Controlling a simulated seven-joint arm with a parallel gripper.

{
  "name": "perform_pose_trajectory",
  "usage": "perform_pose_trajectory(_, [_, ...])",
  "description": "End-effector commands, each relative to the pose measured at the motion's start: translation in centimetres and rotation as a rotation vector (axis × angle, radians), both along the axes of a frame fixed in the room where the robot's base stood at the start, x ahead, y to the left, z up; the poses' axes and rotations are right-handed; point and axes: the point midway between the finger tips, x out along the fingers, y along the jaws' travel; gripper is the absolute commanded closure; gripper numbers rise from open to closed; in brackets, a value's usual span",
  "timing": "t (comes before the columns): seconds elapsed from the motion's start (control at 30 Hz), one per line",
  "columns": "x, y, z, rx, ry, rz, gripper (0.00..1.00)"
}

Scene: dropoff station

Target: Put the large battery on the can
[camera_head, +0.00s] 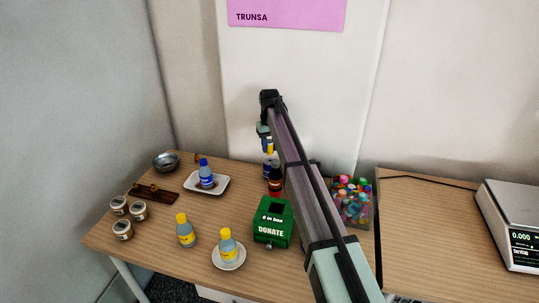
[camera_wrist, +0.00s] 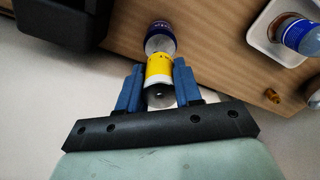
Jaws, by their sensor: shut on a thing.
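My gripper (camera_head: 268,136) is shut on a yellow battery, which it holds over the back edge of the table. In the wrist view the battery (camera_wrist: 160,68) sits between the blue fingers of my gripper (camera_wrist: 159,88), its grey end towards the camera. The can (camera_wrist: 161,36), dark blue with a grey top, is just beyond the battery and partly hidden by it. In the head view the can (camera_head: 268,170) stands directly below the battery. I cannot tell whether battery and can touch.
A bin of colourful pieces (camera_head: 352,205) is right, behind my arm. Yellow-capped bottles (camera_head: 185,232) stand in front.

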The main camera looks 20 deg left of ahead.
Motion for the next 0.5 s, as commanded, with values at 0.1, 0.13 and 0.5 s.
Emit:
perform_pose_trajectory(0.1, [0.0,0.0,-0.8,-0.001,0.001,0.0,1.0])
perform_pose_trajectory(0.13, [0.0,0.0,-1.0,-0.001,0.001,0.0,1.0])
perform_pose_trajectory(0.5, [0.0,0.0,-4.1,0.0,0.0,0.0,1.0])
